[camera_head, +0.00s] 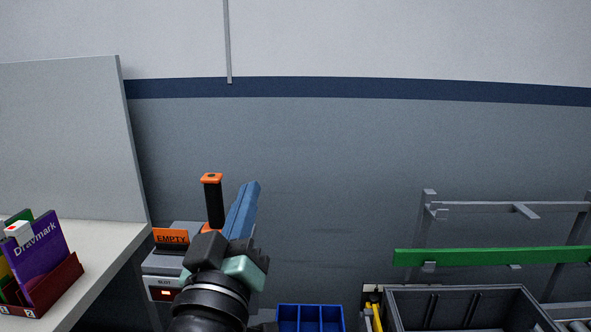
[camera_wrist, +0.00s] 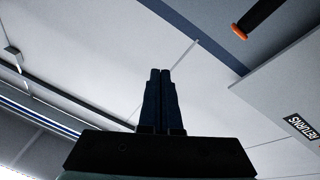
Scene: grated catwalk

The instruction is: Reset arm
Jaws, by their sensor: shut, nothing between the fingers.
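My gripper (camera_head: 252,186) points upward in the head view, in front of the grey wall. Its two blue fingers are together with nothing between them. In the wrist view my gripper (camera_wrist: 160,73) also shows its fingers side by side and empty, against the pale ceiling and wall. My dark wrist and arm rise from the bottom of the head view and hide part of what stands behind them.
A black post with an orange cap (camera_head: 212,200) stands close left of my fingers, by a grey device with an "EMPTY" sign (camera_head: 170,236). Left is a table (camera_head: 105,240) with a book rack (camera_head: 62,290). Right are a blue divided bin (camera_head: 311,307), a grey crate (camera_head: 462,290) and a green rail (camera_head: 490,257).

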